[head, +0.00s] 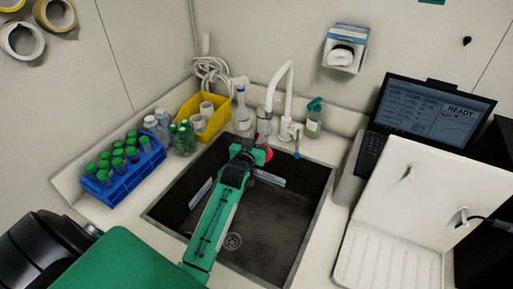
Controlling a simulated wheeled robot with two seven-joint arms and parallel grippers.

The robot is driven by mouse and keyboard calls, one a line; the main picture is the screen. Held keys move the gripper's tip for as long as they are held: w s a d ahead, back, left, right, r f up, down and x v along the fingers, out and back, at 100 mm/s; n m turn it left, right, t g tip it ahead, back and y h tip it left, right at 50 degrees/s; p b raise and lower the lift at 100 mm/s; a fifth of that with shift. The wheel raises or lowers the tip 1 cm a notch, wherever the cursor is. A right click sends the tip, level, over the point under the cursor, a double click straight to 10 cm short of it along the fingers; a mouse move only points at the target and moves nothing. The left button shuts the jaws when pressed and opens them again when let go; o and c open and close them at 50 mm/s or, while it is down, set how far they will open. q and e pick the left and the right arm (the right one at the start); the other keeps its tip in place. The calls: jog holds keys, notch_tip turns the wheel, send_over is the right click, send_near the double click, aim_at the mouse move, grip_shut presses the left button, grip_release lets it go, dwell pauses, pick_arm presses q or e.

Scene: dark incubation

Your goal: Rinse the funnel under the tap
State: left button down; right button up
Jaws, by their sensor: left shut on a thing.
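My left gripper (257,142) is at the back of the sink (295,232), over its rear wall and close below the tap (286,82). It is shut on a red thing that I take to be the funnel (267,154). Only a small red part of it shows beside the dark fingers; the gripper hides the rest, so its tilt cannot be told. The tap is white with a tall curved spout that comes down just above the gripper. I cannot make out any running water. My right gripper is not in view.
Left of the sink stand a blue rack (125,172) of green-capped tubes, green-capped bottles (183,138) and a yellow bin (216,120). A spray bottle (242,110) and a green-topped bottle (314,118) flank the tap. A white dispensing unit (428,195) and a screen (430,110) stand right.

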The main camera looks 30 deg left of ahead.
pick_arm(q)
jog(key=shift+s+d+p, duration=0.25)
jog(key=shift+s+p, duration=0.15)
jog(key=shift+s, duration=0.4)
jog(key=shift+s+d+p, duration=0.3)
jog(key=shift+s+p, duration=0.05)
jog(key=shift+s, duration=0.4)
jog(key=shift+s+d+p, duration=0.25)
jog(key=shift+s+p, duration=0.15)
jog(key=shift+s, duration=0.4)
jog(key=shift+s+d+p, duration=0.25)
jog(key=shift+s, duration=0.5)
jog(key=shift+s+d+p, duration=0.25)
jog(key=shift+s, duration=0.45)
jog(key=shift+r, duration=0.1)
jog(key=s+d+r+p, duration=0.1)
jog(key=s+r+p, duration=0.3)
jog(key=p, duration=0.1)
jog(key=shift+s+d, duration=0.3)
jog(key=shift+s, duration=0.1)
jog(key=shift+f, duration=0.1)
